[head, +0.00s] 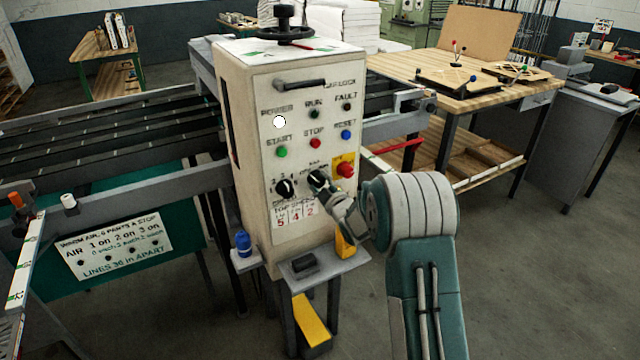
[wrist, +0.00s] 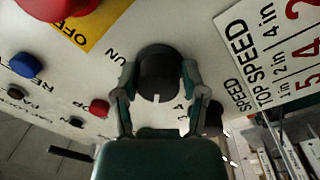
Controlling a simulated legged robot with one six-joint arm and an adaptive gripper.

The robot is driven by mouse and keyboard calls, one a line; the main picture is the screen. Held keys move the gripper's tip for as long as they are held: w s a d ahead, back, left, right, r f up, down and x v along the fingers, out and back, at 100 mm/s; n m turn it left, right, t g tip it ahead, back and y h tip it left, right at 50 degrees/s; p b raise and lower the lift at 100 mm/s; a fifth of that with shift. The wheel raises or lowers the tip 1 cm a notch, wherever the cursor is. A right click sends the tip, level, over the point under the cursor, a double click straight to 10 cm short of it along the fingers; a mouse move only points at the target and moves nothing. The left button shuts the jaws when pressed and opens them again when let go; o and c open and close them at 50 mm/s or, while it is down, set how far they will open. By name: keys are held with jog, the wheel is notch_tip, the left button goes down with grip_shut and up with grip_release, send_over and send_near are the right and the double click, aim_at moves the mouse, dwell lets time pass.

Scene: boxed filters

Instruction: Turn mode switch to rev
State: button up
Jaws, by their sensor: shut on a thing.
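The mode switch (head: 316,177) is a round black knob on the front panel of the beige control cabinet (head: 262,90). In the wrist view the knob (wrist: 158,72) sits between my two fingers, with a white mark on its rim toward the picture's bottom. My gripper (head: 327,187) is at the panel, shut on this knob, with one finger on each side; its fingers show clearly in the wrist view (wrist: 159,82). Lettering ending in "UN" lies left of the knob there. Other position labels are hidden or too small to read, so "rev" cannot be made out.
A similar black speed knob (head: 284,188) is close to the left. A red stop knob on a yellow plate (head: 345,170) is close to the right. Several buttons and lamps are above.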

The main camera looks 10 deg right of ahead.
jog(key=shift+w+r+n, duration=0.1)
jog(key=shift+r+n, duration=0.1)
jog(key=shift+n, duration=0.1)
jog(key=o, duration=1.1)
jog(key=shift+w+a+f, duration=0.1)
jog(key=shift+a+f, duration=0.05)
jog(key=v, duration=1.2)
jog(key=shift+f, duration=0.1)
